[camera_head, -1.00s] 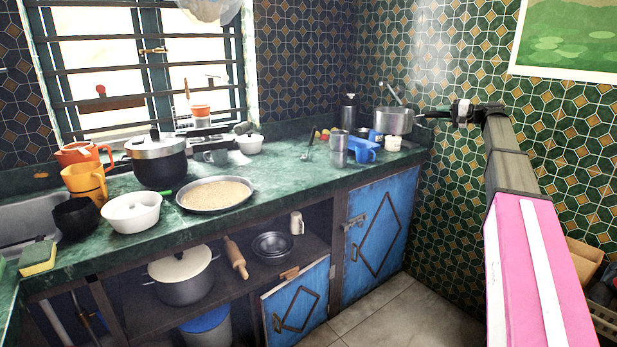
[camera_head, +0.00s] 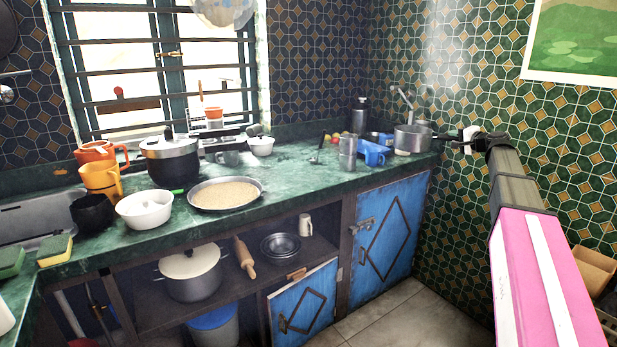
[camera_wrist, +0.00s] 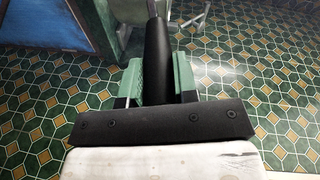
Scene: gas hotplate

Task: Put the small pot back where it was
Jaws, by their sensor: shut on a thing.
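The small pot (camera_head: 411,139) is a grey metal pot with a dark handle, at the right end of the green counter in the head view. My gripper (camera_head: 466,141) is to the right of the pot, near the tiled wall, shut on the handle. In the wrist view the black handle (camera_wrist: 158,50) runs between my green fingers (camera_wrist: 157,82). The pot looks upright and low over the counter. I cannot tell whether it touches the surface.
A dark bottle (camera_head: 361,113) and a tap (camera_head: 403,97) are behind. The tiled wall is close on the right. The counter (camera_head: 300,160) is clearer left of the tumbler.

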